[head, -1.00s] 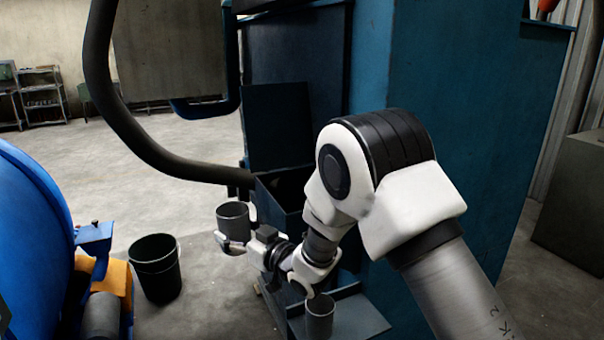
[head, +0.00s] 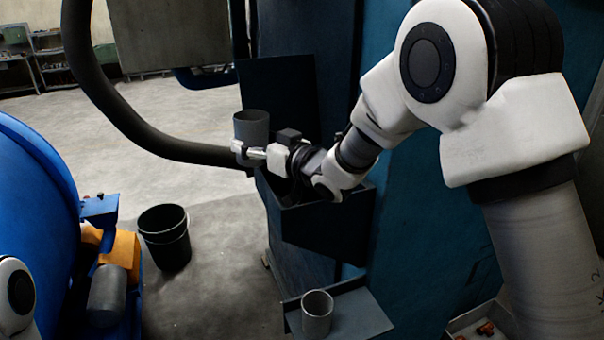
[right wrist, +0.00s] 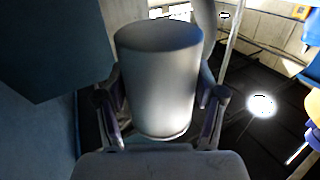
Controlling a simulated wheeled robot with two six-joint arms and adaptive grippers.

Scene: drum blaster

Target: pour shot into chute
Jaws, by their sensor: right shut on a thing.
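A grey metal cup (head: 251,128) is held upright in my right gripper (head: 246,151), which is shut around its lower part. In the right wrist view the cup (right wrist: 160,75) stands between the two fingers; its contents are not visible. The chute (head: 328,226) is an open-topped dark blue box on the machine's side, with a raised flap (head: 285,95) behind it. The cup is above the chute's left edge, near the flap. My right wrist hides much of the chute's mouth. My left gripper is not in view.
A second grey cup (head: 317,313) stands on a small blue shelf (head: 355,310) below the chute. A black bucket (head: 165,240) stands on the floor at left, beside a blue drum (head: 35,210). A thick dark hose (head: 130,125) curves behind the held cup.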

